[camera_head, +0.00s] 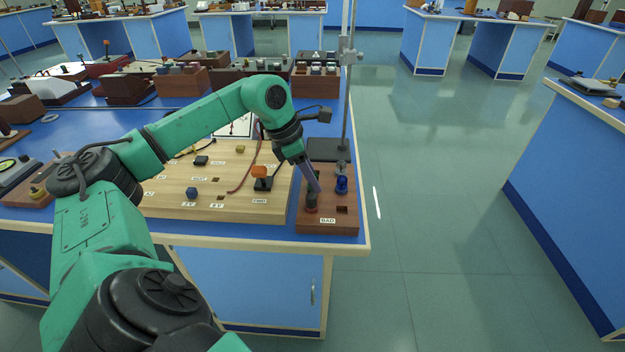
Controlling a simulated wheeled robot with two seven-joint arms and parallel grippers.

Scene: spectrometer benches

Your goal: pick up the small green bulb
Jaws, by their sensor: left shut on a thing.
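My left gripper (314,189) points down into the brown wooden holder marked BAD (328,228), at the bench's right end. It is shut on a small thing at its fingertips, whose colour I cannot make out. A small dark green patch (318,175) shows just right of the fingers; I cannot tell whether it is the green bulb. A dark red bulb (311,204) stands in the holder just below the fingertips. A blue bulb (341,184) stands in the back right of the holder. My right gripper is not in view.
A pale wooden board (237,207) with an orange-topped part (260,173) and a blue knob (192,193) lies left of the holder. A stand with a tall rod (347,100) rises behind it. The holder's front right socket (342,210) looks empty. Open floor lies to the right.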

